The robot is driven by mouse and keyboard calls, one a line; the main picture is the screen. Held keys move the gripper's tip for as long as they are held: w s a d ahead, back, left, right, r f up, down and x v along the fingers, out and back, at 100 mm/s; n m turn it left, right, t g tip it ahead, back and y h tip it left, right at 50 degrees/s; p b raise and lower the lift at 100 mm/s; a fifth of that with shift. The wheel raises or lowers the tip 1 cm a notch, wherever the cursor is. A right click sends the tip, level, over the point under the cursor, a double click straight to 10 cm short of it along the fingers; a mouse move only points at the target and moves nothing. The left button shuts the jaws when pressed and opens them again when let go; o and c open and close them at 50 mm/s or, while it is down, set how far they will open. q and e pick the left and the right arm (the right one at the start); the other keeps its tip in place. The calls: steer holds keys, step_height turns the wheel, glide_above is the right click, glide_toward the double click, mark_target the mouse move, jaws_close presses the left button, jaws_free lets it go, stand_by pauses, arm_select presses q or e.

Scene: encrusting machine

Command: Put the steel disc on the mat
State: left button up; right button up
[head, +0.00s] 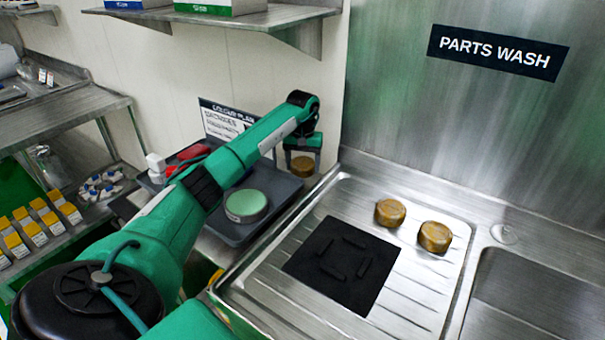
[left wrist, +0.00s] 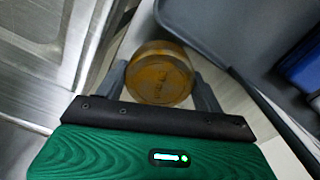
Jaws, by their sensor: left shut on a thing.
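The black square mat (head: 338,292) lies flat on the ribbed steel drainboard, with short dark raised bars on it. My left gripper (head: 303,160) is shut on a brass-coloured round piece (head: 302,167), held near the wall at the back edge of the dark tray, apart from the mat. In the left wrist view, the piece (left wrist: 160,80) sits between the two fingers (left wrist: 160,88). A round green-topped piece (head: 246,204) lies in the tray. No plainly steel-coloured disc stands out. My right gripper is not in view.
Two brass-coloured round pieces (head: 390,212) (head: 435,236) stand on the drainboard (head: 410,300) behind and right of the mat. The dark tray (head: 285,192) also holds red and white things. A sink basin (head: 530,295) lies to the right. A sign board (head: 222,120) stands at the wall.

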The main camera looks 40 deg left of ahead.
mark_target(303, 174)
arm_select(q)
steer(key=shift+f, duration=0.3)
step_height(303, 174, down, 3)
steer(key=shift+f, duration=0.4)
steer(key=shift+r, duration=0.1)
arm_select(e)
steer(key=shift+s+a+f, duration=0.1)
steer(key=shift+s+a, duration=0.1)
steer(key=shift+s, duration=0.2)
arm_select(q)
steer(key=o, duration=1.3)
steer(key=shift+f, duration=0.2)
steer(key=shift+c, duration=0.2)
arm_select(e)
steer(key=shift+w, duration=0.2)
arm_select(q)
steer(key=shift+r, duration=0.15)
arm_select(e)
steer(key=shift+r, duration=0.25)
